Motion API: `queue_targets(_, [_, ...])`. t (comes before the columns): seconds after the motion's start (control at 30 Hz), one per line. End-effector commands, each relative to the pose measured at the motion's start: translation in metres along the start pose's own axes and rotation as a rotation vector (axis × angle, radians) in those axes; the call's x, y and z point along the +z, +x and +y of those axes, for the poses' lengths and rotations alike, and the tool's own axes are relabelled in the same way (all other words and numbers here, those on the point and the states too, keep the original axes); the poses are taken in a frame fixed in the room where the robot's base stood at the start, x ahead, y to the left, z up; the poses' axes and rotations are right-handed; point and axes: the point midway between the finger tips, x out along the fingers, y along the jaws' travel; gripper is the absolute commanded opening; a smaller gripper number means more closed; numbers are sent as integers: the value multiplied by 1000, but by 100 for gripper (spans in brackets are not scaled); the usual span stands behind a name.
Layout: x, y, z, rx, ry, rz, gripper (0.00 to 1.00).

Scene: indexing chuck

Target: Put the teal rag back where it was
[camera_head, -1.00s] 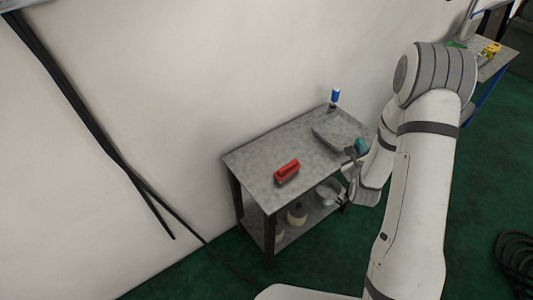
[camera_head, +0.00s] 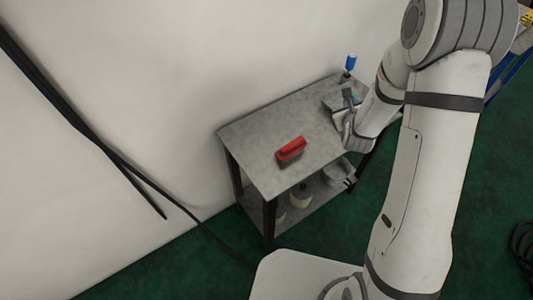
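My gripper (camera_head: 346,101) is over the far right part of the grey metal table (camera_head: 245,140), at the grey tray (camera_head: 331,102). Its fingers are small and dark here, and my wrist covers much of that corner. Only a faint teal patch, likely the teal rag (camera_head: 356,97), shows beside the fingers. Whether the rag is held or lies in the tray I cannot tell. I cannot see whether the fingers are open or shut.
A red brush-like block (camera_head: 291,150) sits near the table's front middle. A blue-topped bottle or tool (camera_head: 350,63) stands at the far corner. Containers (camera_head: 300,196) and a metal pot (camera_head: 337,173) are on the lower shelf. The table's left part is clear.

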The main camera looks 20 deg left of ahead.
Motion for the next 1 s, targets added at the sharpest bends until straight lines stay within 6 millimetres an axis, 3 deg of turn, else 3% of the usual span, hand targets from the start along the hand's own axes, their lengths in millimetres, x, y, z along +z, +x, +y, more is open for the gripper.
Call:
queue_targets(0.03, [-6, 6, 22, 16, 18, -7, 0])
queue_targets(0.3, [2, 3, 95, 103, 143, 5, 0])
queue_targets(0.7, [4, -31, 212, 269, 302, 13, 0])
queue_targets(0.8, [3, -44, 237, 312, 329, 13, 0])
queue_targets(1.0, [4, -65, 268, 373, 363, 16, 0])
